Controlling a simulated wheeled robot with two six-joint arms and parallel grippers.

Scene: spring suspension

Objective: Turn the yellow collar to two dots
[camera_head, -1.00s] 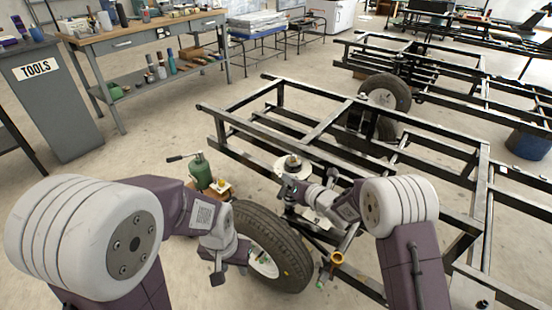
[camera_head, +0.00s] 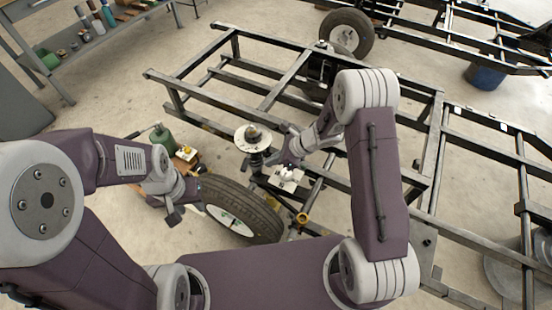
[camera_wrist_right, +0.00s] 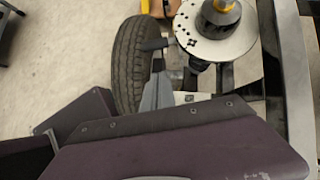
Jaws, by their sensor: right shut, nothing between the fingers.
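A pale round plate (camera_head: 254,138) sits on top of the upright strut, with a grey dome (camera_head: 252,131) at its centre. In the right wrist view the plate (camera_wrist_right: 205,45) carries small dark dot marks near its left rim, and a yellow part (camera_wrist_right: 226,4) tops the dome, cut by the picture's edge. My right gripper (camera_head: 277,158) is shut and empty, just beside and below the plate. My left gripper (camera_head: 174,207) hangs left of the tyre, apart from the plate; its jaw opening is unclear.
A green bottle (camera_head: 161,137) stands near a small wooden box (camera_head: 187,155) on the left. The black chassis frame (camera_head: 262,92) surrounds the strut behind and to the right. Bare floor (camera_head: 110,105) lies to the left.

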